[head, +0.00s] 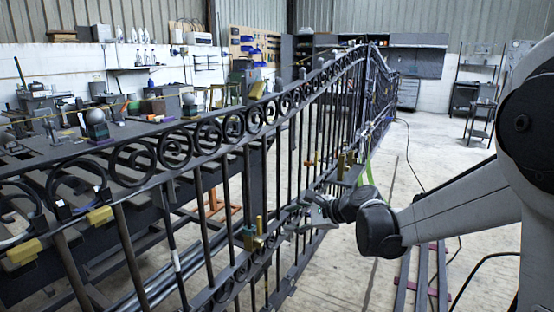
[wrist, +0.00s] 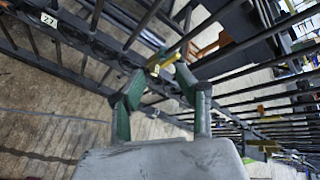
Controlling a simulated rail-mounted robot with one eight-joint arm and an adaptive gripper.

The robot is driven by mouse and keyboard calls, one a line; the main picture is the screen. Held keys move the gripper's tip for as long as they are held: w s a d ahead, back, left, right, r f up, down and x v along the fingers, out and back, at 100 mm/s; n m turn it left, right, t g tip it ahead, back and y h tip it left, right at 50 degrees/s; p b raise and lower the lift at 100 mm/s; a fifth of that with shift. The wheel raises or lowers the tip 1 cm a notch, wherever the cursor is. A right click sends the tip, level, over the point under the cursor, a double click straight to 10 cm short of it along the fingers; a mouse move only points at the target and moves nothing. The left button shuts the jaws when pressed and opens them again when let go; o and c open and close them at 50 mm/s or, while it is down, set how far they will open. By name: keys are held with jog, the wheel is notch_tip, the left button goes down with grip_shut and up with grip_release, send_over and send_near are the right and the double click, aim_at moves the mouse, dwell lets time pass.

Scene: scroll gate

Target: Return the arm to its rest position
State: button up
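My gripper (head: 300,208) is at the end of my pale arm, close to the lower rails of the black scroll gate (head: 232,150) in the head view. In the wrist view its two green fingers (wrist: 158,75) stand apart with a gap between the tips, and nothing is clearly held. A yellow clamp (wrist: 166,60) on the gate shows just beyond the fingertips. Whether the fingers touch the gate or clamp cannot be told. My arm reaches in from the right side of the head view.
More yellow clamps (head: 100,215) sit on the gate's scroll band. A dark workbench (head: 125,140) with tools stands behind the gate. Dark metal bars (head: 422,275) lie on the floor below my arm. Open concrete floor (head: 425,150) lies to the right, with a black cable crossing it.

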jog(key=s+d+n+h, duration=0.3)
jog(key=s+d+n, duration=0.2)
jog(key=s, duration=0.7)
jog(key=s+d+r+n+h, duration=0.1)
jog(key=s+d+n+h, duration=0.4)
jog(key=s, duration=0.6)
jog(key=s+d+n+h, duration=0.2)
jog(key=s+d+n, duration=0.35)
jog(key=s, duration=0.65)
notch_tip(320, 180, up, 18)
jog(key=p, duration=1.8)
jog(key=shift+w+r, duration=0.15)
jog(key=shift+d, duration=0.1)
